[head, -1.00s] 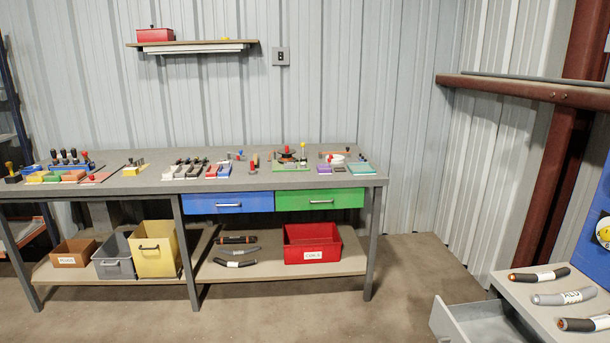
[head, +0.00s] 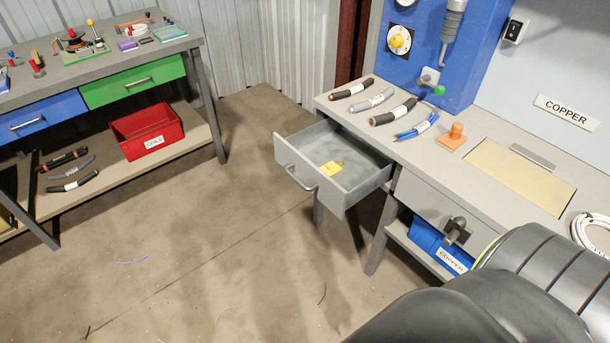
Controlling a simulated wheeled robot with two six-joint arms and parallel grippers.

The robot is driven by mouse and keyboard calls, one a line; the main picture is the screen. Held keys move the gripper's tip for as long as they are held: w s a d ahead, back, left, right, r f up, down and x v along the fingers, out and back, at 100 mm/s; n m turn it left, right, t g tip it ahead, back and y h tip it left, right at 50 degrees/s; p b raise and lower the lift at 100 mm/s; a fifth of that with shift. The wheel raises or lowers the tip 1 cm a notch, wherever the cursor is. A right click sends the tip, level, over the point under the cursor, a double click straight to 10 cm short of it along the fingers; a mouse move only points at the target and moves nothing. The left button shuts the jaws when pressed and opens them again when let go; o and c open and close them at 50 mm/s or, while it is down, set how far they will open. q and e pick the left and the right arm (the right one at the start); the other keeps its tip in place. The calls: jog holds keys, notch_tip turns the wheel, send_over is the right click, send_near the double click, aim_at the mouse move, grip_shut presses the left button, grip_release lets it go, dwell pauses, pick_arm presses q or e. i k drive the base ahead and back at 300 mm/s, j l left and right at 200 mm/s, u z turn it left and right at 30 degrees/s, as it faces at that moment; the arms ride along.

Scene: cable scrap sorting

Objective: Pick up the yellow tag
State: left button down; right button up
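The yellow tag (head: 331,168) is a small flat yellow piece. It lies on the floor of the open grey drawer (head: 362,190), near the middle. The drawer is pulled out from the left end of the grey workbench (head: 465,150), and its front has a bar handle. A small dull item lies beside the tag, too small to make out. Part of my dark arm fills the lower right corner, well away from the tag.
Several cable pieces (head: 392,111) and an orange stamp-like object (head: 456,134) lie on the workbench. A dark fitting (head: 456,231) is at the bench front above a blue bin (head: 428,238). Another table with a red bin (head: 147,130) stands at left.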

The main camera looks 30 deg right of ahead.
aim_at(330, 169)
jog(key=z, duration=1.25)
jog(key=i+j+z, duration=0.1)
jog(key=z, duration=0.25)
jog(key=i+j+z, duration=0.1)
jog(key=z, duration=0.25)
jog(key=j+z, duration=0.15)
jog(key=z, duration=0.2)
jog(key=i+j+z, duration=0.1)
jog(key=j, duration=0.35)
jog(key=i+j+z, duration=0.15)
jog(key=j, duration=0.3)
jog(key=i+j+z, duration=0.1)
jog(key=j, duration=0.35)
jog(key=i+j+z, duration=0.1)
jog(key=j, duration=0.4)
jog(key=i, duration=0.05)
